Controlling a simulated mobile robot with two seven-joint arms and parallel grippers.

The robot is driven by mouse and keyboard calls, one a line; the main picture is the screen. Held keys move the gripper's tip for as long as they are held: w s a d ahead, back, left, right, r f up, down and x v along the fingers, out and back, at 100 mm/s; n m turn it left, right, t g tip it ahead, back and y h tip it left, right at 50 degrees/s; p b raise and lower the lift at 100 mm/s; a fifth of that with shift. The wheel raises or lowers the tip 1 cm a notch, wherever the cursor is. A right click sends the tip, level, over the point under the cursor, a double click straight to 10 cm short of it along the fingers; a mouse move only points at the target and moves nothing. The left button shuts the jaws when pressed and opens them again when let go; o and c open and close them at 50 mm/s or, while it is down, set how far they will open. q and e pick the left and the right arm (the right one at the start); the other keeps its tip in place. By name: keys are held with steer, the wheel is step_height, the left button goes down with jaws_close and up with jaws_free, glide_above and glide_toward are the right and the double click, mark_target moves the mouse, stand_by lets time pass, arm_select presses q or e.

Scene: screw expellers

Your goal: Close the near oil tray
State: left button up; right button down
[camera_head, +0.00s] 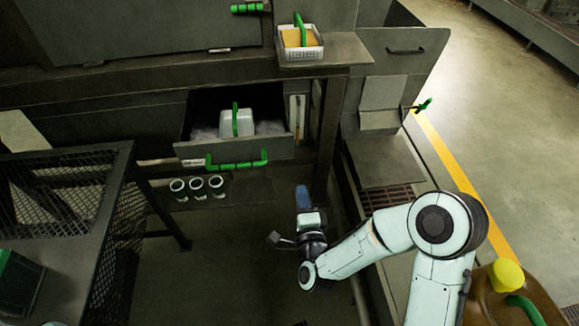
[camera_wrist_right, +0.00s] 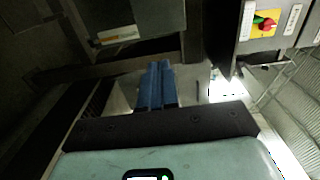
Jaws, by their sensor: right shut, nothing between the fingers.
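An open tray (camera_head: 280,148) is pulled out of the dark machine frame at center-left in the head view, with a green bar handle (camera_head: 237,162) on its front. A white container (camera_head: 226,124) with a green handle stands inside it. My right gripper (camera_head: 302,190) is right of and nearer than the tray front, apart from it, with its blue fingers together and empty. The fingers also show in the right wrist view (camera_wrist_right: 157,85), below a grey box-like part with a label that I cannot identify for sure. My left gripper is not in view.
Three small cups (camera_head: 197,187) stand on a ledge below the tray. A mesh-sided table (camera_head: 70,215) is at the left. A white basket (camera_head: 301,50) sits on a shelf above. A brown jug (camera_head: 505,295) with a yellow cap is at bottom right. A frame post (camera_head: 328,140) stands right of the tray.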

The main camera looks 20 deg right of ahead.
mark_target(293, 147)
steer(key=b+x, duration=0.1)
steer(key=x, duration=1.2)
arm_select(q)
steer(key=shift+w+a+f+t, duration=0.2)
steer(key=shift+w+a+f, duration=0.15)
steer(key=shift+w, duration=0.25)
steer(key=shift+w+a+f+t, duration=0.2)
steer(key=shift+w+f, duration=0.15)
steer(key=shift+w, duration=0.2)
arm_select(e)
steer(key=shift+w+d, duration=0.2)
steer(key=shift+w, duration=0.25)
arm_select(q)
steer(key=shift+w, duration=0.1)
arm_select(e)
steer(key=shift+r, duration=0.1)
